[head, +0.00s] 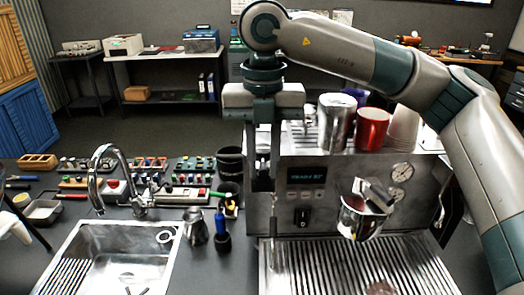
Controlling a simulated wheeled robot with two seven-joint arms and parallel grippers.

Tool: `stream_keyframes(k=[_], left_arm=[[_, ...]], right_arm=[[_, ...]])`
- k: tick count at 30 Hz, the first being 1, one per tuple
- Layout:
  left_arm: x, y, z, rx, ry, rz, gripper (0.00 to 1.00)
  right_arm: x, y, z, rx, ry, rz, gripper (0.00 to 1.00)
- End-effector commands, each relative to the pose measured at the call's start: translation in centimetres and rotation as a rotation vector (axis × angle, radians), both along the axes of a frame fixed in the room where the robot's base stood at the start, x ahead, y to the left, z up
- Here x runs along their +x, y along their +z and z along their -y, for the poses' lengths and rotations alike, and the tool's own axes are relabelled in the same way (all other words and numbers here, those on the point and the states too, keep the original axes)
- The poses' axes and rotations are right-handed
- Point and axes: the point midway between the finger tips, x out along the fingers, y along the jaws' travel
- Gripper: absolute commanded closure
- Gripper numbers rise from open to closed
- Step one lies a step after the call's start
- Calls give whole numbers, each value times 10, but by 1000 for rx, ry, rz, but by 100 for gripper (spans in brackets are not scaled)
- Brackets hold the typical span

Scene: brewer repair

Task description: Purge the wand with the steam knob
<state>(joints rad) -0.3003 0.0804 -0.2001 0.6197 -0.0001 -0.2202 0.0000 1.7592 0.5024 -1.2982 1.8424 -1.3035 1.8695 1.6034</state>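The steel espresso machine (330,170) stands at the right, with a lit display and a gauge on its front. My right gripper (263,182) points straight down at the machine's front left corner. A narrow gap shows between its fingers. The steam knob cannot be made out; the fingers cover that corner, and I cannot tell whether they hold it. A thin upright tube, which looks like the steam wand (272,228), hangs below the fingertips over the left end of the drip tray (335,262). No steam is visible. My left gripper is not in view.
A steel cup, a red cup (371,129) and pale cups stand on the machine. A steel vessel (360,215) is at its front. A milk jug (195,228) and blue-handled tool (221,230) stand left of the tray. The sink (75,240) and tap are farther left.

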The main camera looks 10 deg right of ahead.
Motion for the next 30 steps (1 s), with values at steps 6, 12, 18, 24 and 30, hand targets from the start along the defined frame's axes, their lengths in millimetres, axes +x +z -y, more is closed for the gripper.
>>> stream_keyframes(k=[6,12,18,24,30], left_arm=[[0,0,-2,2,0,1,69],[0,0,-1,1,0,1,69],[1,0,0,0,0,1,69],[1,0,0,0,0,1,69],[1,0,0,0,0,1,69]], right_arm=[[0,0,2,0,28,0,80],[-1,0,8,0,126,-1,80],[-1,0,8,-1,132,0,80],[-1,0,12,0,179,0,80],[-1,0,17,0,262,0,80]])
